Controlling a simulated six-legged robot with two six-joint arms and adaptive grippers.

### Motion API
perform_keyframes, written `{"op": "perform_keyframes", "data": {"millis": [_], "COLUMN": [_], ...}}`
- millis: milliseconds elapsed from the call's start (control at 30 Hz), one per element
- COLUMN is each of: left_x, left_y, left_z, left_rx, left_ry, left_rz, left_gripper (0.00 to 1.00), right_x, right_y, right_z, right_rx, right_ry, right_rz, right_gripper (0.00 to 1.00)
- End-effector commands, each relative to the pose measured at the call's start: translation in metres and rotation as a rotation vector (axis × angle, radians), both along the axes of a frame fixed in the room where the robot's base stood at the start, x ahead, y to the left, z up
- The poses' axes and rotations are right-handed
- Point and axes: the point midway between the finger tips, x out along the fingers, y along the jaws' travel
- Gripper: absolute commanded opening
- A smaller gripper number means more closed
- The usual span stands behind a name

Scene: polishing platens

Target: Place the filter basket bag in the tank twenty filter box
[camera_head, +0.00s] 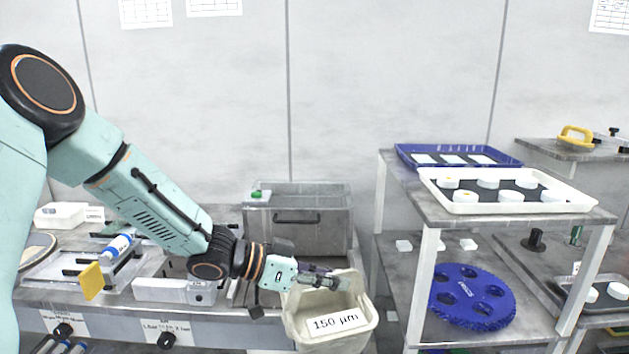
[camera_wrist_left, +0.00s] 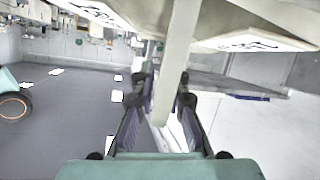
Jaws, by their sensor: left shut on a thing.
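The filter basket bag (camera_head: 313,337) is a beige, open-topped bag with a "150 µm" label. It hangs in front of the bench edge in the head view. My left gripper (camera_head: 338,283) is shut on its upper part, and its fingers cover part of the opening. In the left wrist view my left gripper (camera_wrist_left: 160,112) closes around a pale strip of the bag (camera_wrist_left: 181,55). A grey box with a dark front handle (camera_head: 322,238) stands behind the bag; I cannot tell whether it is the tank twenty filter box. My right gripper is in neither view.
A shelf with a white tray of white pucks (camera_head: 470,207), a blue tray (camera_head: 402,150) and a blue perforated disc (camera_head: 470,297) stands at right. The bench at left holds a yellow block (camera_head: 92,281) and a white-and-blue bottle (camera_head: 118,246). A wall closes off the back.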

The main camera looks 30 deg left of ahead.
Motion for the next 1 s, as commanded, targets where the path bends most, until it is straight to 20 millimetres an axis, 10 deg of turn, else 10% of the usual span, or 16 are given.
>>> {"op": "perform_keyframes", "data": {"millis": [600,1000], "left_x": [0.093,0.117], "left_y": [0.059,0.094], "left_z": [0.213,0.228], "left_rx": [-0.002,-0.006], "left_ry": [-0.005,0.001], "left_rz": [0.256,0.475], "left_gripper": [0.0,0.0], "right_x": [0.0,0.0], "right_y": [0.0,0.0], "right_z": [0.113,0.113], "right_rx": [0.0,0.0], "right_ry": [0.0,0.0], "right_rz": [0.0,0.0], "right_gripper": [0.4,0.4]}}
